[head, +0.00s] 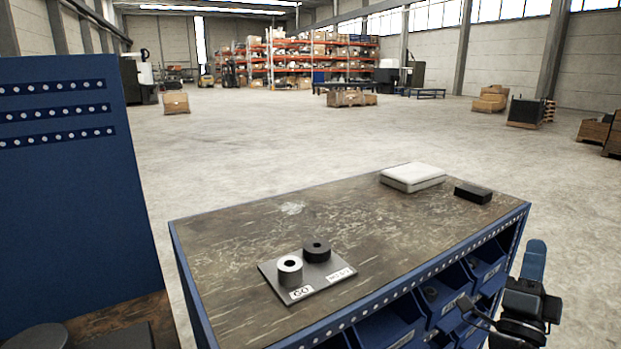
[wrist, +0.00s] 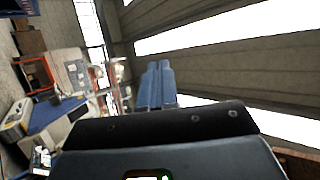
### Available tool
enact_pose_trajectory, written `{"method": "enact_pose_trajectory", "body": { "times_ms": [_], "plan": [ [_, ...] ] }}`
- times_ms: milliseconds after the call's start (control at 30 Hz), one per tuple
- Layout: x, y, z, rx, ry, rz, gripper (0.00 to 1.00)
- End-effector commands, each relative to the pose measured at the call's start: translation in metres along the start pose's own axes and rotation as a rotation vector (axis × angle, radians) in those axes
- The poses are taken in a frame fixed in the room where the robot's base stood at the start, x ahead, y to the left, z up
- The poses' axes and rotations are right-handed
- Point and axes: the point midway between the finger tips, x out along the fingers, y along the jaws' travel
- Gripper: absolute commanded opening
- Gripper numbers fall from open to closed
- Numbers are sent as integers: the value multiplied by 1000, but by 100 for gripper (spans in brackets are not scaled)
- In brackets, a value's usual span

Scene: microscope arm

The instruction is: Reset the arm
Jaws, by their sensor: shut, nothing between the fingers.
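My gripper (head: 535,252) is at the lower right of the head view, beside the right front side of the blue workbench (head: 236,276). Its blue fingers point up, and its black body is below them. In the wrist view, the blue fingers (wrist: 156,84) lie together, with nothing between them. Most of my arm is outside the head view.
Open blue bins (head: 440,302) line the bench's front. A blue panel (head: 75,220) stands left.

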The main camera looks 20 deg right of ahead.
Motion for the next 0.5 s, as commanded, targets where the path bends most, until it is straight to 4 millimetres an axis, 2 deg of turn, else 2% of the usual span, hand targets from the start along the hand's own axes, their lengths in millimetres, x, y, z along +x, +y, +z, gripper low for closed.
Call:
{"method": "enact_pose_trajectory", "body": {
  "times_ms": [33,267,500],
  "plan": [
    [-19,-1,-5,-55,-62,-17,0],
    [-98,-15,-17,-269,-327,-88,0],
    [-188,-36,-39,-462,-595,-144,0]
  ]
}}
